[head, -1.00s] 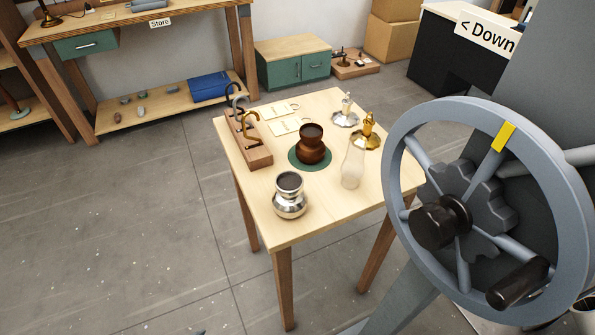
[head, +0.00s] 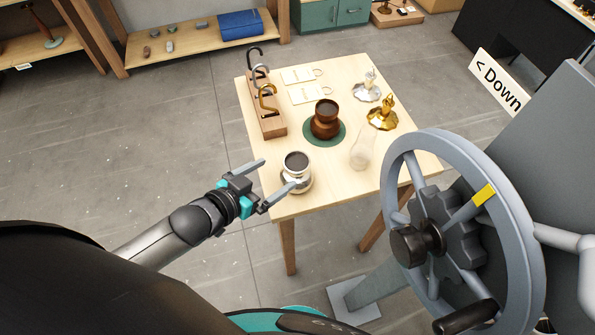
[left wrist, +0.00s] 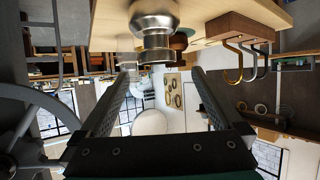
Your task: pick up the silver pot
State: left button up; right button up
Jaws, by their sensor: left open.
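The silver pot (head: 297,176) stands upright near the front left edge of the small wooden table (head: 350,192). It is shiny, with a dark open mouth. My left gripper (head: 279,180) is open at the pot's left side, with its fingers pointing toward it. One finger overlaps the pot in the head view; I cannot tell if it touches. In the left wrist view the pot (left wrist: 154,30) appears upside down beyond the two spread fingers (left wrist: 158,88), with nothing held between them. My right gripper is not in view.
A brown pot (head: 326,120) stands on a green mat (head: 338,136). A clear glass chimney (head: 360,152), a gold burner (head: 383,115) and a silver burner (head: 368,88) stand right. A hook rack (head: 268,120) is at the left edge. A large handwheel (head: 408,165) is at right.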

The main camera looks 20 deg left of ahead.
aim_at(302, 158)
pick_arm(q)
jog(key=x, duration=0.6)
jog(key=shift+w+d+b, duration=0.1)
jog(key=shift+w+b, duration=0.1)
jog(key=shift+b, duration=0.1)
jog(key=shift+d+x, duration=0.1)
jog(key=shift+x, duration=1.3)
jog(key=shift+d+x, duration=0.15)
jog(key=shift+x, duration=1.2)
jog(key=shift+r, duration=0.15)
jog(key=shift+c, duration=0.2)
grip_shut()
jog(key=shift+r, duration=0.1)
notch_tip(302, 158, up, 20)
jog(key=p, duration=0.3)
